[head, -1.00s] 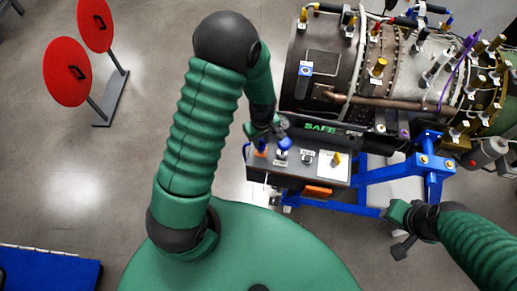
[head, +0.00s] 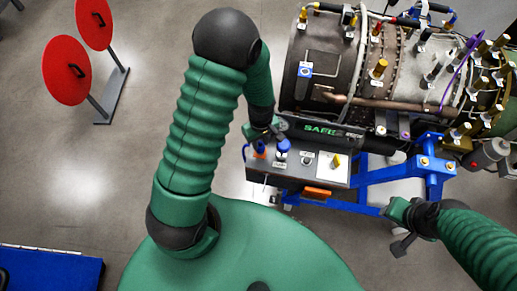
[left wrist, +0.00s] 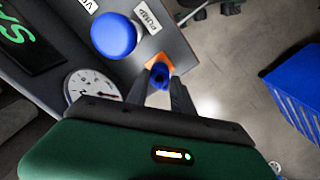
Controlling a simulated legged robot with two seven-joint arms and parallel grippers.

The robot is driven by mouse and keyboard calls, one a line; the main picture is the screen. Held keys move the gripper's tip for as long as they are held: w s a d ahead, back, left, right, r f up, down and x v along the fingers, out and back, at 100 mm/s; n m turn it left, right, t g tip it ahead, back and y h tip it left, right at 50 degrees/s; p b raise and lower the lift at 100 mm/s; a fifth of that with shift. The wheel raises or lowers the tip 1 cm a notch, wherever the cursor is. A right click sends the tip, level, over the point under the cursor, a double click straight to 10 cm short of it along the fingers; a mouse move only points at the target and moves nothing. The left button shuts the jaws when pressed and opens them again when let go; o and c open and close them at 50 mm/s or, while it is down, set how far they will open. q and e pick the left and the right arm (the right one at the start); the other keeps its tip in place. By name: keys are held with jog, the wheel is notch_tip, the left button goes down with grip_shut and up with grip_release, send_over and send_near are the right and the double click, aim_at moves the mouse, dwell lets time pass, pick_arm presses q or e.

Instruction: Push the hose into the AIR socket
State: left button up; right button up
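In the head view my left gripper (head: 262,133) is low over the left end of a dark panel box (head: 262,170). In the left wrist view its two dark fingers (left wrist: 161,76) stand apart, either side of a small blue piece (left wrist: 159,74) above an orange square (left wrist: 158,58); contact is unclear. A round blue cap (left wrist: 114,36) sits on the panel beside it, also in the head view (head: 283,146). The panel has labels; "PUMP" (left wrist: 148,18) is readable, no AIR label is. The hose is not clearly traceable. My right gripper (head: 398,226) is open and empty at right.
A gauge (left wrist: 92,88) is close to my left gripper. The turbine (head: 350,70) and its blue stand (head: 428,165) are behind and right of the panel. Two red discs (head: 67,70) stand at left, with open floor between.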

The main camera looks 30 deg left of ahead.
aim_at(262, 143)
pick_arm(q)
jog(key=shift+s+d+f, duration=0.3)
jog(key=shift+f, duration=0.15)
jog(key=shift+c, duration=0.7)
jog(key=shift+o, duration=1.6)
jog(key=shift+w+a+r+p, duration=0.1)
jog(key=shift+w+r+p, duration=0.1)
jog(key=shift+r+p, duration=0.45)
jog(key=shift+o, duration=1.4)
jog(key=shift+w+a+r+p, duration=0.1)
jog(key=shift+w+r+p, duration=0.7)
jog(key=shift+r+p, duration=0.35)
jog(key=r+p, duration=0.1)
jog(key=r, duration=0.1)
jog(key=s+r+p, duration=0.1)
jog(key=shift+d+r+p, duration=0.2)
jog(key=shift+r+p, duration=0.2)
jog(key=shift+r, duration=0.1)
jog(key=shift+w+a+f, duration=0.1)
jog(key=shift+a+f, duration=0.1)
jog(key=shift+a, duration=0.05)
jog(key=shift+w+a+f, duration=0.1)
jog(key=shift+w, duration=0.05)
pick_arm(e)
jog(key=r, duration=0.1)
jog(key=w+r, duration=0.1)
jog(key=r, duration=0.1)
jog(key=w+r, duration=0.1)
jog(key=r, duration=0.1)
jog(key=shift+a+r, duration=0.15)
